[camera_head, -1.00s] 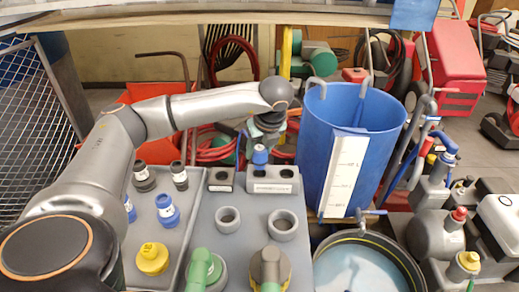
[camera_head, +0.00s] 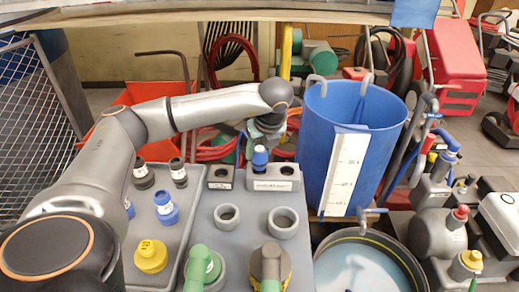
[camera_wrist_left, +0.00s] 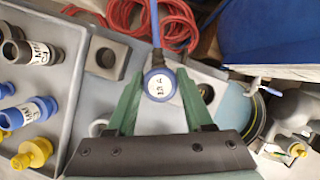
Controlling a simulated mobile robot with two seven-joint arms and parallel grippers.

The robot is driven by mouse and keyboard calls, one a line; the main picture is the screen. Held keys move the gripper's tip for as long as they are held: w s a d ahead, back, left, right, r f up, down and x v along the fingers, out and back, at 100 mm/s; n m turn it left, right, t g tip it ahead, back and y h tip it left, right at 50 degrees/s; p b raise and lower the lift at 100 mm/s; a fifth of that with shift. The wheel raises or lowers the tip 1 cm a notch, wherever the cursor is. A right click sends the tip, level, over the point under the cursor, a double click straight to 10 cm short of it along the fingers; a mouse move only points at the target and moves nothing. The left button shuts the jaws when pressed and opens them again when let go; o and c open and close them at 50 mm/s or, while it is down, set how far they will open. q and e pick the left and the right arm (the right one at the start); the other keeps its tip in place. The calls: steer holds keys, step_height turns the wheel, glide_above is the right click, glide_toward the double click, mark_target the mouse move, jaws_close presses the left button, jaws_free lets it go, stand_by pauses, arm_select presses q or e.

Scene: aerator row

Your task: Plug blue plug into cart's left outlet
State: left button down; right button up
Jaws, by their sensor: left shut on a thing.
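The blue plug (camera_head: 259,158) is upright, with its cable rising from the top. My left gripper (camera_wrist_left: 160,100) is shut on it, with green fingers on either side of its white-labelled cap (camera_wrist_left: 160,85). The cart's grey two-hole outlet block (camera_head: 275,184) stands at the back of the cart top. The plug is at the block's left hole and hides it. I cannot tell whether its lower end is inside the hole. The right hole (camera_head: 287,170) is empty and also shows in the wrist view (camera_wrist_left: 207,92). My right gripper is not in view.
A single-hole block (camera_head: 220,183) stands left of the outlet block. Grey rings (camera_head: 227,217) and green-capped fittings (camera_head: 203,265) are in front. A tray (camera_head: 185,235) at left holds black, blue and yellow connectors. A tall blue bin (camera_head: 320,135) stands close on the right.

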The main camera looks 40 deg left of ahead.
arm_select(q)
steer(key=shift+f+b, duration=1.2)
steer(key=shift+f, duration=0.3)
steer(key=shift+c, duration=1)
jaws_free()
steer(key=shift+d+r, duration=0.15)
steer(key=shift+r, duration=0.3)
steer(key=p+v, duration=0.2)
steer(key=v, duration=0.9)
steer(key=shift+r+p, duration=0.3)
